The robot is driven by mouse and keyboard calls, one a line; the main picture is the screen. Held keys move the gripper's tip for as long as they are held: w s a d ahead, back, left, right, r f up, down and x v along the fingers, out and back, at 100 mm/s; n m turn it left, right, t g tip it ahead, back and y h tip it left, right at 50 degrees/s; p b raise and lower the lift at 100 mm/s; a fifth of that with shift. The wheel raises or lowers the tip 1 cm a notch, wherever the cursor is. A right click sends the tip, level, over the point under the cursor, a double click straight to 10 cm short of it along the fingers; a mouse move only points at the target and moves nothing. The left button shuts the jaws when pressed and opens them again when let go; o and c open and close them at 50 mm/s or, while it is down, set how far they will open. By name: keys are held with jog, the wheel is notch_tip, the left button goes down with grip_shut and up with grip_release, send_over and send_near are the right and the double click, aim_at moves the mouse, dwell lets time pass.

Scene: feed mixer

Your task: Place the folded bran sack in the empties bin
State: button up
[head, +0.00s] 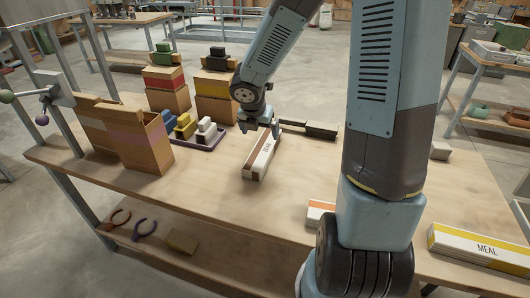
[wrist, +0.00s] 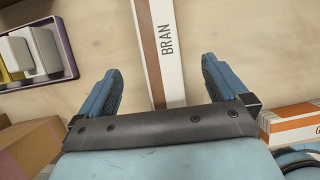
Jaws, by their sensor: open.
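The folded bran sack (head: 261,158) is a long, flat white pack with a brown stripe and the word BRAN. It lies on the wooden table near its middle. My gripper (head: 261,127) is over the sack's far end. In the wrist view the open fingers (wrist: 160,66) stand on either side of the bran sack (wrist: 168,40), with gaps to both sides. Nothing is held. I cannot tell which container is the empties bin; two open-topped brown boxes (head: 147,146) stand at the table's left end.
A purple tray (head: 205,143) with coloured blocks stands left of the sack. Stacked cartons (head: 166,92) stand behind it. An orange-striped pack (head: 319,214) and a MEAL pack (head: 480,248) lie to the right.

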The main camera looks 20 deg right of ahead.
aim_at(263, 147)
jog(key=shift+x, duration=6)
jog(key=shift+w+a, duration=0.1)
jog(key=shift+c, duration=0.5)
jog(key=shift+r, duration=0.1)
jog(key=c, duration=1.1)
jog(key=shift+o, duration=0.2)
